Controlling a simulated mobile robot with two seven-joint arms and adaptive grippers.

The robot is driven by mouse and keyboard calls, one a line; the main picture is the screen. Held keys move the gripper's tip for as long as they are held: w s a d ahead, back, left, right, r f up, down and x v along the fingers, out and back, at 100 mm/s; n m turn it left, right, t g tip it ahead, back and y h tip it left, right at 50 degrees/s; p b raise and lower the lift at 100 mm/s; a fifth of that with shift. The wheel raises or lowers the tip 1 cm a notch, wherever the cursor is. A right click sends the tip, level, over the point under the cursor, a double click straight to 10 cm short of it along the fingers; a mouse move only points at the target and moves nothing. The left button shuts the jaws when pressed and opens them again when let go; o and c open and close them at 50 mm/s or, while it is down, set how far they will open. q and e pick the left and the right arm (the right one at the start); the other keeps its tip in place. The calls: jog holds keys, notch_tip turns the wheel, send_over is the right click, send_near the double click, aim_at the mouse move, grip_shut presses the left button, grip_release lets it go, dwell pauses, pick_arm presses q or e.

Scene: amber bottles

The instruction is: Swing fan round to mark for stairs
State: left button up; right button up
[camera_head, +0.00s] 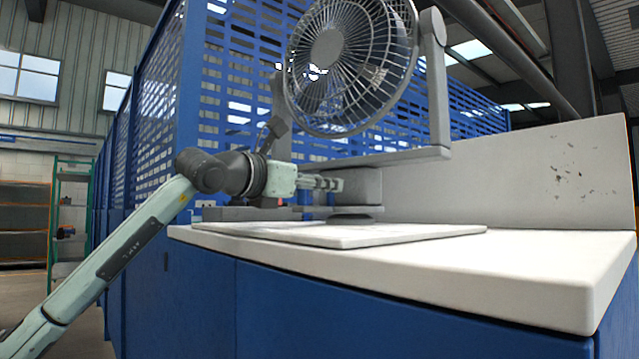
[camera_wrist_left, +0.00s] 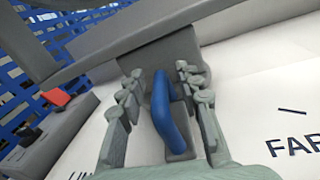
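The grey fan (camera_head: 345,60), with a round wire cage in a U-shaped bracket, stands on a block-like base (camera_head: 358,186) above a round foot. In the left wrist view, an upright blue handle (camera_wrist_left: 168,115) is on the grey base (camera_wrist_left: 160,58). My left gripper (camera_head: 328,183) is at the base's left side. In the wrist view its open fingers (camera_wrist_left: 160,82) lie either side of the handle; I cannot tell whether they touch it. A white board (camera_head: 400,238) under the fan bears "FAR" (camera_wrist_left: 292,142) and a short dark line. No stairs mark is readable. My right gripper is not in view.
A grey box (camera_wrist_left: 52,130) with a red part (camera_wrist_left: 56,97) lies left of the base. The white bench top (camera_head: 540,270) is clear at the right. A scuffed white panel (camera_head: 540,175) and blue slatted mesh (camera_head: 240,80) stand behind.

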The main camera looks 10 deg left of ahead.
pick_arm(q)
jog(key=v, duration=1.2)
